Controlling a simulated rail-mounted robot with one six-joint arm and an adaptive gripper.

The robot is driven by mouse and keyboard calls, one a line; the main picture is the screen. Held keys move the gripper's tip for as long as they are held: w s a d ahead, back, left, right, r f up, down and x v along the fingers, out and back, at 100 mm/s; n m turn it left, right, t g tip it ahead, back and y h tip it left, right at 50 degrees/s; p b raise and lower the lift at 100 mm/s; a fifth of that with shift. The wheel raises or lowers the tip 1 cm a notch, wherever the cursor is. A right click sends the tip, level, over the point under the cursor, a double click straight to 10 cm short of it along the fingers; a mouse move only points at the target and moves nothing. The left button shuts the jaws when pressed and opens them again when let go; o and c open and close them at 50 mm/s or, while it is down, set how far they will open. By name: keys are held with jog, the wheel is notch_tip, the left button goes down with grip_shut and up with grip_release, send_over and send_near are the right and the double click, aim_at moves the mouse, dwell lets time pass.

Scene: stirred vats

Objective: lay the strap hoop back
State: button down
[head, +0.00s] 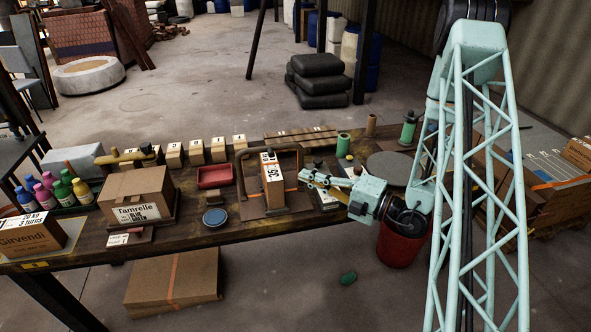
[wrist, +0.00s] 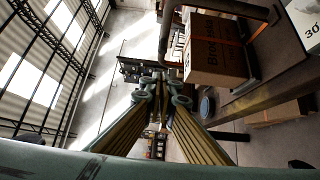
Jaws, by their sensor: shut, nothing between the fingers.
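The strap hoop (head: 270,149) is a dark brown arch. It stands up over a base board (head: 253,205), around or just behind a narrow carton (head: 272,182) marked 35 with an orange strap; I cannot tell which exactly. In the wrist view a dark bent tube (wrist: 235,8), likely the hoop, runs past the top of the strapped carton (wrist: 212,52). My gripper (head: 308,177) is shut and empty, just right of the carton and hoop. Its yellow fingers (wrist: 162,85) also show in the wrist view, left of the carton. The hoop's lower right part is partly hidden.
A Tamrelle carton (head: 136,195), a red tray (head: 214,176) and a blue round tin (head: 215,218) stand left on the bench. Several small blocks (head: 196,151) line the back. A green cylinder (head: 343,145) stands behind my gripper.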

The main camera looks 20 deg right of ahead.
jog(key=shift+w+d+b+x, duration=0.3)
jog(key=shift+d+b+x, duration=0.15)
jog(key=shift+x, duration=1.65)
jog(key=shift+w+d+b+x, duration=0.3)
jog(key=shift+b+x, duration=0.1)
jog(key=shift+x, duration=1.7)
jog(key=shift+w+d+b+x, duration=0.3)
jog(key=shift+d+b+x, duration=0.15)
jog(key=shift+x, duration=1.65)
